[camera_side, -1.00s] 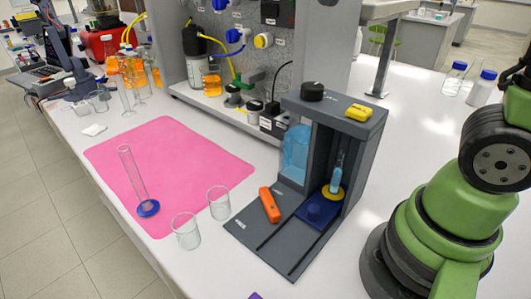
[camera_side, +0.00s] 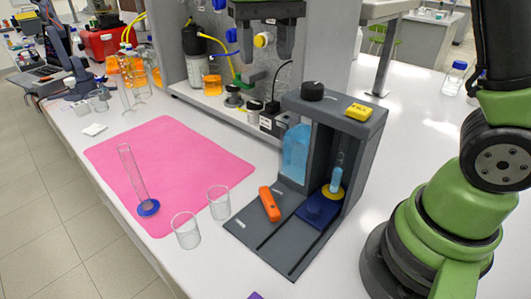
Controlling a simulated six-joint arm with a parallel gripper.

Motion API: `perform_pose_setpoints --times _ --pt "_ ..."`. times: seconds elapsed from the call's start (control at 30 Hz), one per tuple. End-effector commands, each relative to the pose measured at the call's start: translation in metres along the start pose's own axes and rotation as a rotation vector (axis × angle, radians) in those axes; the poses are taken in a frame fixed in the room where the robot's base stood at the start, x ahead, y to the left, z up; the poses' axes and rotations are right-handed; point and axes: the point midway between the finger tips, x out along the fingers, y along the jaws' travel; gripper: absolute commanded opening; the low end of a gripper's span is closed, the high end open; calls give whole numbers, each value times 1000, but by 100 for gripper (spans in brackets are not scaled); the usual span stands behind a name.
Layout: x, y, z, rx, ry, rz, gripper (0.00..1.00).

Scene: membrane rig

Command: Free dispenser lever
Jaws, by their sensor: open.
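The grey dispenser (camera_side: 364,130) stands on the white bench right of centre. It has a black knob (camera_side: 312,91) and a yellow labelled block (camera_side: 359,112) on top. A blue bottle (camera_side: 295,152) sits in its left side. A light-blue vial (camera_side: 337,178) stands in its bay above a dark blue plate (camera_side: 318,208). An orange bar (camera_side: 269,204) lies on the left part of its base; I cannot tell whether it is the lever. My gripper (camera_side: 265,42) is open and empty at the top edge, its dark fingers pointing down, apart from the dispenser.
A pink mat (camera_side: 185,160) lies on the left, with a glass cylinder on a blue foot (camera_side: 148,207) on it. Two beakers (camera_side: 186,231) (camera_side: 218,203) stand left of the dispenser. A panel with tubes and valves stands behind.

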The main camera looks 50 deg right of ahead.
Motion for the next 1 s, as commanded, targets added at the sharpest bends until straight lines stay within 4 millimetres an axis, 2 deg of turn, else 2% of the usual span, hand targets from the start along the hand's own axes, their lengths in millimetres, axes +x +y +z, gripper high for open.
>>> perform_pose_setpoints --times 0.17,0.4,0.5,0.83,1.0 --pt "49 1 2 0 -11 7 49" --pt "144 2 3 4 -16 10 49" --pt "172 2 2 4 -12 7 49" --pt "210 1 1 1 -5 3 49" --pt "242 1 1 0 -5 5 49"
